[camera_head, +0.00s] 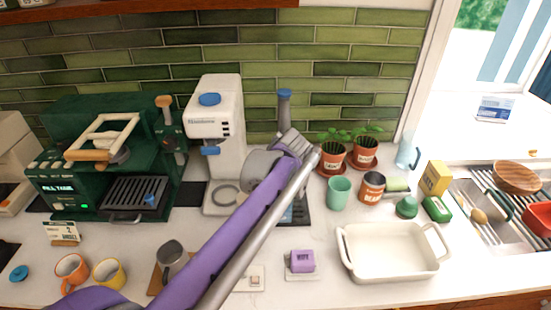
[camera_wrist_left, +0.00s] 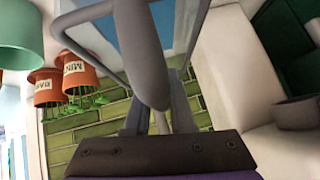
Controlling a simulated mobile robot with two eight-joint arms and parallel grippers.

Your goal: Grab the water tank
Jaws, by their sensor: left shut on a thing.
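The wrist view shows a thick grey bar (camera_wrist_left: 145,60) close to the camera, with a pale blue panel (camera_wrist_left: 170,20) and thin grey edges around it. This looks like the water tank with its handle, though its full shape is not clear. My left gripper (camera_wrist_left: 160,122) is shut on it. In the head view my purple and grey left arm reaches from the lower left to the back of the counter. It hides the gripper's jaws and most of what it holds. My right gripper is not in view.
A white machine (camera_head: 228,130) stands left of the arm's end. A blue-topped grey post (camera_head: 284,100) rises behind it. Potted plants (camera_head: 332,157), a green cup (camera_head: 339,190) and a white baking dish (camera_head: 390,250) are to the right. Mugs (camera_head: 71,271) stand at the front left.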

